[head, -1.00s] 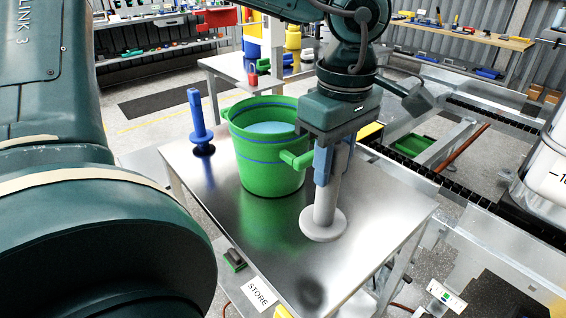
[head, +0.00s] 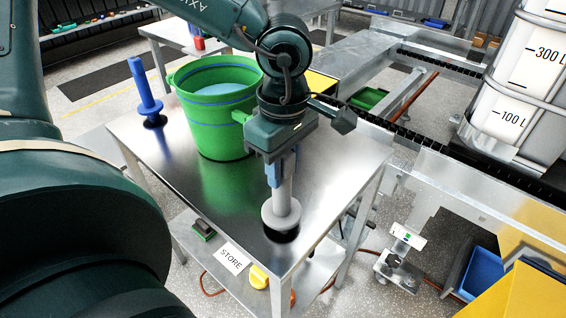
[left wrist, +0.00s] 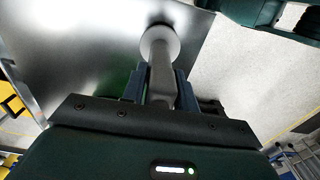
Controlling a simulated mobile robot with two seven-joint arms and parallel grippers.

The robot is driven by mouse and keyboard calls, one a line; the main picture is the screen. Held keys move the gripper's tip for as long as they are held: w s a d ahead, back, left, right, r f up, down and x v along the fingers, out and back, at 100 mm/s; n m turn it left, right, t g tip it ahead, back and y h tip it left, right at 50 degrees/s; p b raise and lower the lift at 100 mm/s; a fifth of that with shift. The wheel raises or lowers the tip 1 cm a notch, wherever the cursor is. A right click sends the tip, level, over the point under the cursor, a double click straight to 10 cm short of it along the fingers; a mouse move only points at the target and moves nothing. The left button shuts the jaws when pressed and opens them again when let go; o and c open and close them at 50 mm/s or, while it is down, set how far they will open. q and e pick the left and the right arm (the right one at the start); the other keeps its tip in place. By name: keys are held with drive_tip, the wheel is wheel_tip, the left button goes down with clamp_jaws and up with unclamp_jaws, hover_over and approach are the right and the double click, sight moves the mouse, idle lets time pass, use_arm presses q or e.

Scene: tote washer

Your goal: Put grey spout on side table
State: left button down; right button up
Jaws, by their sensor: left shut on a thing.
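My left gripper (head: 280,178) is shut on the grey spout (head: 281,211), with blue fingers on both sides of its upright stem. The spout has a round flange at its lower end and hangs roughly upright over the front corner of the steel table (head: 222,188). A dark reflection shows just under the flange; whether it touches the top I cannot tell. In the left wrist view the gripper (left wrist: 160,88) grips the spout (left wrist: 161,52), its flange near the table edge (left wrist: 198,30). My right gripper is not in view.
A green bucket (head: 212,122) with pale liquid stands behind the gripper on the table. A lower shelf carries a STORE label (head: 232,258). Bare tabletop lies left of the spout.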

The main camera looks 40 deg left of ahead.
use_arm(q)
drive_tip(key=shift+f, duration=0.15)
drive_tip(key=c, duration=1.1)
unclamp_jaws()
wheel_tip(320, 180, up, 12)
drive_tip(key=shift+r+p, duration=0.2)
drive_tip(key=shift+p, duration=0.25)
